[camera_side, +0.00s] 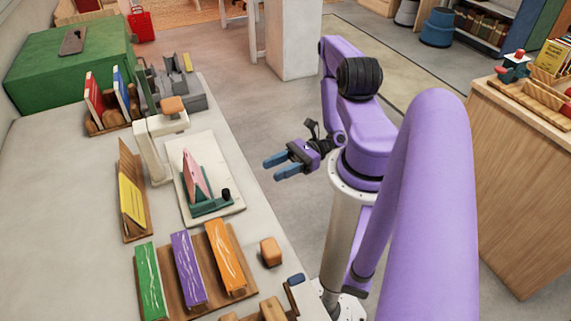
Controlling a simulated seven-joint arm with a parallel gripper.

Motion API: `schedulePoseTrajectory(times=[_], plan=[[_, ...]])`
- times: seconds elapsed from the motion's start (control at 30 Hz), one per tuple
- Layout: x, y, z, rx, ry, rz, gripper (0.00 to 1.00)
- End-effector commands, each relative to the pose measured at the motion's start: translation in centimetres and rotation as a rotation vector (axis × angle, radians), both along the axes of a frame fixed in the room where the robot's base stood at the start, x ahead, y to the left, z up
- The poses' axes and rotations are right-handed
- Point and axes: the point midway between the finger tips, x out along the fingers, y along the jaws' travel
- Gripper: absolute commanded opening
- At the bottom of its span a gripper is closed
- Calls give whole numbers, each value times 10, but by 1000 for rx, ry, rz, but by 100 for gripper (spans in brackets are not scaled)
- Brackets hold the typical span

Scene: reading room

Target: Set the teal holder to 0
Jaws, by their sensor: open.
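The teal holder (212,206) stands on a pale board (224,164) on the grey table. A pink panel (195,177) leans in it, tilted back. A small dark knob (226,194) sits at the holder's right end. Any scale or number marks on it are too small to read. My gripper (273,168) is open and empty, with blue fingers pointing left. In the picture it is to the right of the holder and apart from it, past the table's edge.
A cream stand with a wooden block (173,105) rises behind the board. Green, purple and orange books (187,268) lie in front, near a loose wooden block (270,251). A yellow book (131,200) stands at left. Red and blue books (95,100) stand farther back.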

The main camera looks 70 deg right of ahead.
Motion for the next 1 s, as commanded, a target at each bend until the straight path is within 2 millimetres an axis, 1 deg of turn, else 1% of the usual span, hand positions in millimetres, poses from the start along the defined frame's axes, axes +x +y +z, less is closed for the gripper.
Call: schedulePoseTrajectory(times=[0.1,0.3,0.8,0.93,1.0], plan=[[-4,-8,0,0,-1,-2,46],[-11,-15,0,-3,0,0,46],[-14,-18,-1,-5,1,5,46],[-16,-18,2,-35,-11,73,46],[-18,-18,6,-69,-28,161,46]])
